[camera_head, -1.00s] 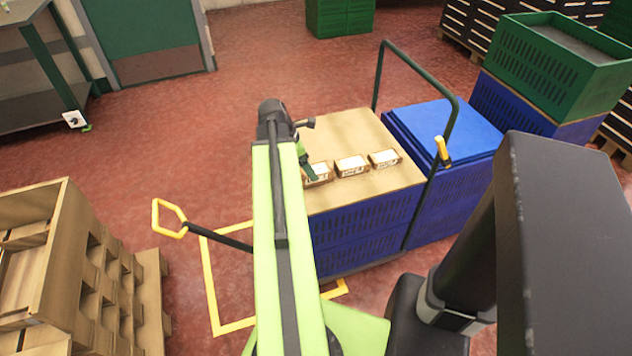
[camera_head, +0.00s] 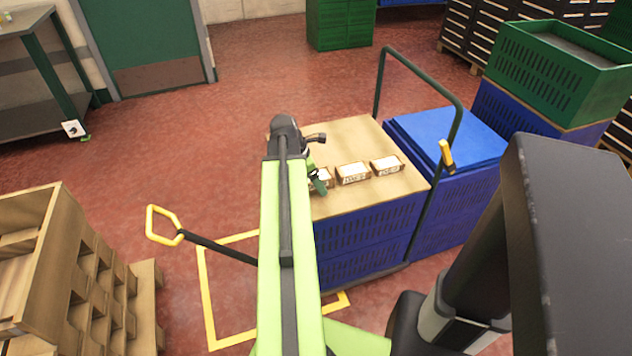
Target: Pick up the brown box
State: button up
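Three small brown boxes with pale tops stand in a row on a tan board over blue crates. The left brown box (camera_head: 325,177) is partly hidden by my gripper. The middle brown box (camera_head: 353,173) and the right brown box (camera_head: 386,165) are in full view. My gripper (camera_head: 320,186) is at the end of my green arm, pointing down at the left box. I cannot tell whether it touches that box, or whether its fingers are open or shut.
The tan board (camera_head: 352,135) is clear behind the boxes. A dark cart handle (camera_head: 420,72) rises at its right, beside a blue-lidded stack (camera_head: 450,135). Wooden pallets (camera_head: 85,270) stand at the left. A yellow-handled bar (camera_head: 205,243) sticks out left of the cart.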

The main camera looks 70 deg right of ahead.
jog(key=shift+f, duration=0.15)
jog(key=c, duration=1.7)
jog(key=shift+r, duration=0.2)
